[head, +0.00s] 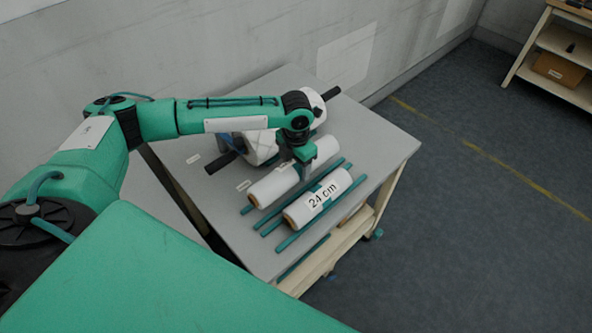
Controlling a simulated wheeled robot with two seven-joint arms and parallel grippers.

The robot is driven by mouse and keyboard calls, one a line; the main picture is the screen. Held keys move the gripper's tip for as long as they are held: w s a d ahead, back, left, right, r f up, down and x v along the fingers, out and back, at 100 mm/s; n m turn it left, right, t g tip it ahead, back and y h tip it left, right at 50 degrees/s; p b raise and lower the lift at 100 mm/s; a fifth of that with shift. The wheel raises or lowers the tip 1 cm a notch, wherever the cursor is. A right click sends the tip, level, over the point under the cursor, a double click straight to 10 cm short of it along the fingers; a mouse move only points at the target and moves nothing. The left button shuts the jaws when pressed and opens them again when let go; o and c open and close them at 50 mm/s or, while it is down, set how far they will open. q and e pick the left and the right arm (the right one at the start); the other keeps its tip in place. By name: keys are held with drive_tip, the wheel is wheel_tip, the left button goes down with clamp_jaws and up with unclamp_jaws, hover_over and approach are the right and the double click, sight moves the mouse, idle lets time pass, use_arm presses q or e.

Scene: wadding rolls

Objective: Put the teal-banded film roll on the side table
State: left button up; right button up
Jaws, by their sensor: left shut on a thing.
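My left gripper (303,173) points down over the work table and is shut on the middle of a white roll (270,188). This roll has a brown core end and lies between teal rails; the gripper hides its middle, so I cannot tell its band colour. In front of it, a second white roll (310,207) marked "24 cm" lies between teal rails, with some teal showing near its label. I cannot make out for certain which roll is the teal-banded one. My right gripper is out of view.
The grey table (372,150) has free room at its right. A larger white roll (262,147) on a dark bar lies behind, partly hidden by my arm. A wooden shelf unit (548,41) holding a brown box (558,69) stands far right across open floor.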

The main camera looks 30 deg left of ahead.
sight(296, 173)
use_arm(q)
wheel_tip(296, 173, down, 3)
idle(0.3)
drive_tip(key=shift+f, duration=0.1)
drive_tip(key=shift+f, duration=0.3)
drive_tip(key=o, duration=1.3)
drive_tip(key=shift+r, duration=0.1)
